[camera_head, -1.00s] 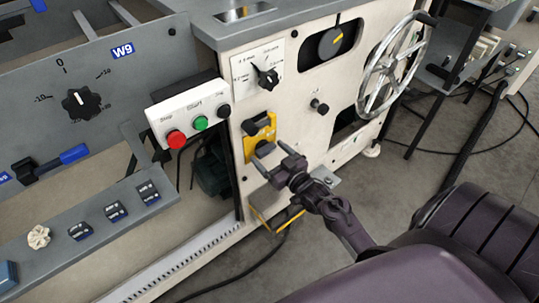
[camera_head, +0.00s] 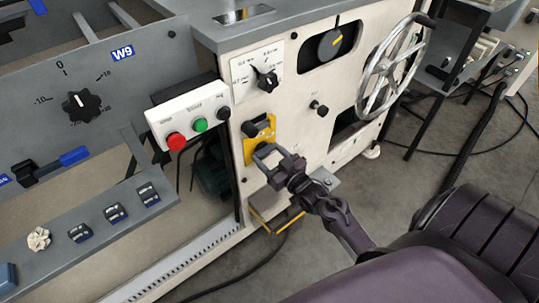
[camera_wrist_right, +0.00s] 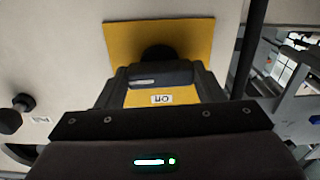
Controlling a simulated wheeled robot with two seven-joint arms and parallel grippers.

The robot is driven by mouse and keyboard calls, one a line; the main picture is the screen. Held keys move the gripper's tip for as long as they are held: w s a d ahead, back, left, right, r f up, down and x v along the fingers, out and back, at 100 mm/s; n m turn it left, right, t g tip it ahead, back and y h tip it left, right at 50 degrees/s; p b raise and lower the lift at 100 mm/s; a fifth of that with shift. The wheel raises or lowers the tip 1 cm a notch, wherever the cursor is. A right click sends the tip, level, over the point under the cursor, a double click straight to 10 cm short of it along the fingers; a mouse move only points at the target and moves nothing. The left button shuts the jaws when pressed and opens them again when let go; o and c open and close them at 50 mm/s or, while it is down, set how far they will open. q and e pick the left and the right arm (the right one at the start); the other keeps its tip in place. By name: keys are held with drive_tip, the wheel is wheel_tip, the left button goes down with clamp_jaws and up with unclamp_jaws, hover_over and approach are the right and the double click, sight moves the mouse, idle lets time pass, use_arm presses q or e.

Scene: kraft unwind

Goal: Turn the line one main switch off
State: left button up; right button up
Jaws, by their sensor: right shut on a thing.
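The main switch is a black handle (camera_head: 262,125) on a yellow plate (camera_head: 250,153) on the front of the cream machine cabinet. My right gripper (camera_head: 268,154) is at the lower part of the plate. In the right wrist view, the fingers (camera_wrist_right: 161,82) stand either side of a dark bar (camera_wrist_right: 160,73), shut on it, with a dark round part (camera_wrist_right: 158,52) beyond. A small label reading "Off" (camera_wrist_right: 161,99) shows upside down between the fingers. The fingers hide part of the handle. My left gripper is out of view.
A white box (camera_head: 188,113) with red, green and black buttons is left of the switch. A selector dial (camera_head: 267,79) is above it, a small black knob (camera_head: 319,108) to its right. A chrome handwheel (camera_head: 393,68) stands further right.

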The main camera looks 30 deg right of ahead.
drive_tip(key=n+p, duration=0.1)
drive_tip(key=n, duration=0.1)
drive_tip(key=shift+r+n, duration=0.1)
drive_tip(key=shift+n, duration=0.3)
drive_tip(key=n+p, duration=0.1)
drive_tip(key=n, duration=0.1)
drive_tip(key=shift+n, duration=0.3)
drive_tip(key=n+p, duration=0.1)
drive_tip(key=n, duration=0.4)
drive_tip(key=shift+n, duration=0.3)
drive_tip(key=n+p, duration=0.1)
drive_tip(key=n, duration=0.3)
drive_tip(key=shift+n+p, duration=0.35)
drive_tip(key=shift+n, duration=0.05)
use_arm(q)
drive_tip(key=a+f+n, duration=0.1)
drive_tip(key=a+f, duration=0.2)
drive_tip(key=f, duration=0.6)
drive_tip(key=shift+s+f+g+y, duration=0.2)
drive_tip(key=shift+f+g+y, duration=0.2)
use_arm(e)
drive_tip(key=shift+n, duration=0.9)
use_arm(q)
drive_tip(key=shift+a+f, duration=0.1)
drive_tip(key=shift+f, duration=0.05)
use_arm(e)
drive_tip(key=o, duration=1)
